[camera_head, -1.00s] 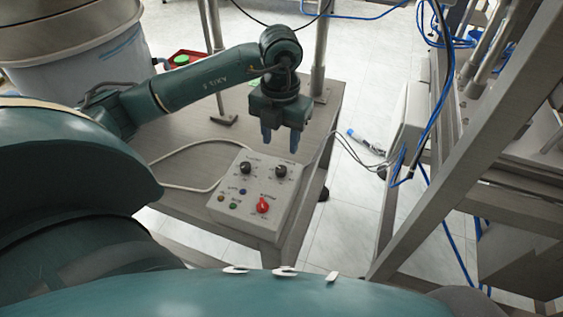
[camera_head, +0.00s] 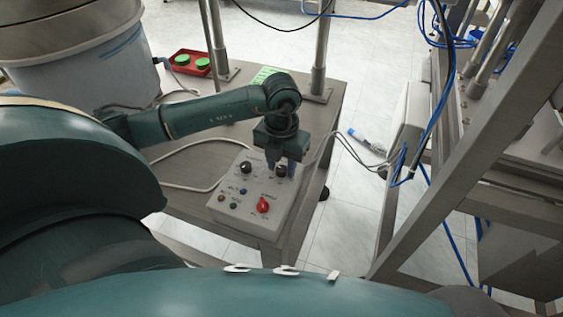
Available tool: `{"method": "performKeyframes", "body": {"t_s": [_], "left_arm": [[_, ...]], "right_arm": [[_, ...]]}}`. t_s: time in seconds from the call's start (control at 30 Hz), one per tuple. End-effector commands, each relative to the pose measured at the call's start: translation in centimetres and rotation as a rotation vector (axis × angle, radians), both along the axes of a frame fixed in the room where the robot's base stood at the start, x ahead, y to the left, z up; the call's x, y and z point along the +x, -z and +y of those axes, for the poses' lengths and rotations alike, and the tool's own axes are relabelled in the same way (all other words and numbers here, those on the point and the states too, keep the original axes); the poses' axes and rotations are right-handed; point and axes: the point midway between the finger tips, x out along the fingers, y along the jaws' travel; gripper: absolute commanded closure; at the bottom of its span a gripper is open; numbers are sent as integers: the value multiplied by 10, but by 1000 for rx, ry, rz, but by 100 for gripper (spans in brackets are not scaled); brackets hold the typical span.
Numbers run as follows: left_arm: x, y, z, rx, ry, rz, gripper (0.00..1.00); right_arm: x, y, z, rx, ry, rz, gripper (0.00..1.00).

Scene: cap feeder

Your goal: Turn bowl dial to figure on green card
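A grey control box (camera_head: 233,207) sits on the table. It carries two black dials, a left one (camera_head: 246,168) and a right one (camera_head: 281,170), a red knob (camera_head: 263,205) and small coloured buttons. My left gripper (camera_head: 281,170) points down over the right black dial, with one finger on each side of it. The fingers look apart; whether they touch the dial I cannot tell. A green card (camera_head: 264,75) lies at the back of the table, partly behind my arm; its figure is too small to read. The dial labels are also unreadable. My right gripper is not in view.
A red tray (camera_head: 189,63) with green round buttons lies at the back left, beside a large white bowl drum (camera_head: 85,75). Metal posts (camera_head: 319,50) rise from the table's back. A pale cable (camera_head: 180,186) runs to the box. A metal frame stands at right.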

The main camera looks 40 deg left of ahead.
Motion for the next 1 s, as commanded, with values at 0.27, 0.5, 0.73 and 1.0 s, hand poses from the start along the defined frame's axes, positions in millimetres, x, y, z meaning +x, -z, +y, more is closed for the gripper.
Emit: {"method": "performKeyframes", "body": {"t_s": [0.27, 0.5, 0.73, 1.0], "left_arm": [[0, 0, 0, 0, 0, 0, 89], [0, -1, 0, 0, -3, 0, 99], [0, -1, 0, 0, -54, 0, 99], [0, -1, 0, 0, -234, 2, 99]], "right_arm": [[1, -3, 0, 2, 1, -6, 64], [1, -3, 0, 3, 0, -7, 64], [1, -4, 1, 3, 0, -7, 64], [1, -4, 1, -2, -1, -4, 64]]}}
